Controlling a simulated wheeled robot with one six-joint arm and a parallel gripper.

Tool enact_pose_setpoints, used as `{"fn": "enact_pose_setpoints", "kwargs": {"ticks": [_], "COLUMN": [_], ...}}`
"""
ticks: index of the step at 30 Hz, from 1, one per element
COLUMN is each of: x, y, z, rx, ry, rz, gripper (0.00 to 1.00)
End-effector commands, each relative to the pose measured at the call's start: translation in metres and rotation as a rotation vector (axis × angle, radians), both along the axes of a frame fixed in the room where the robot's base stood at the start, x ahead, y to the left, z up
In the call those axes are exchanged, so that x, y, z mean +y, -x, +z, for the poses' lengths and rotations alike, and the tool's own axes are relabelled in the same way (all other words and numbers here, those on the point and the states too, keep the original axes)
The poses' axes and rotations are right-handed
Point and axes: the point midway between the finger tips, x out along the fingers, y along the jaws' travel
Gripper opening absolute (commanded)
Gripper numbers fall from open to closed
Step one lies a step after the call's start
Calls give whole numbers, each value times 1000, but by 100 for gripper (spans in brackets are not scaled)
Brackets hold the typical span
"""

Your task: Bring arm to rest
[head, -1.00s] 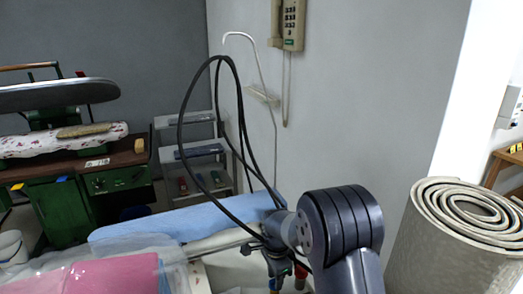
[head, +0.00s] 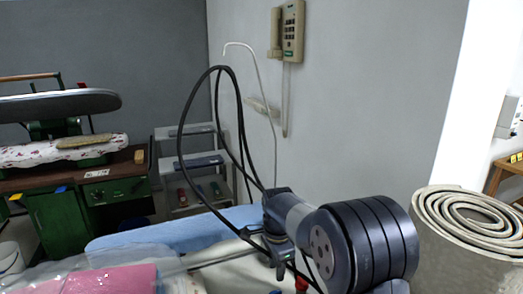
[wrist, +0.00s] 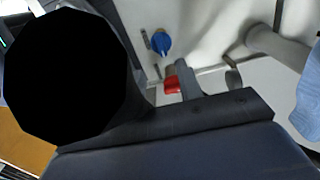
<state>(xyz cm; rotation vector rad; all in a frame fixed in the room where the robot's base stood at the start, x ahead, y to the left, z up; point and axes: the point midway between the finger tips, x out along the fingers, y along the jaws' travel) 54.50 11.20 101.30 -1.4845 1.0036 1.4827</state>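My arm (head: 365,245) shows at the lower middle right of the head view as a thick dark ribbed joint. A lighter grey link runs from it to a dark wrist part at its left. In the wrist view, a dark grey bar of my own hardware crosses the bottom, with a large black round shape at the upper left. My fingertips do not show clearly in either view, so I cannot tell whether my gripper is open or shut. I see nothing held.
A blue padded board (head: 135,236) and pink cloth in clear film (head: 115,280) lie left of my arm. A rolled grey mat (head: 470,215) stands at right. A wall phone (head: 291,32) hangs behind. A red fitting (wrist: 172,84) and blue knob (wrist: 160,42) appear in the wrist view.

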Motion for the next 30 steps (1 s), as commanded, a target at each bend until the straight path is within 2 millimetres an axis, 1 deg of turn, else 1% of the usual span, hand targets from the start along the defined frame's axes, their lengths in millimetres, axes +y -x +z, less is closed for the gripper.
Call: {"fn": "enact_pose_setpoints", "kwargs": {"ticks": [1,13,15,30], "x": [0,0,0,0], "y": [1,1,0,0], "z": [-11,-91,-89,-88], "rx": [6,6,-1,1], "ry": [1,1,0,1], "rz": [0,1,50,451], "gripper": [35,35,35,35]}}
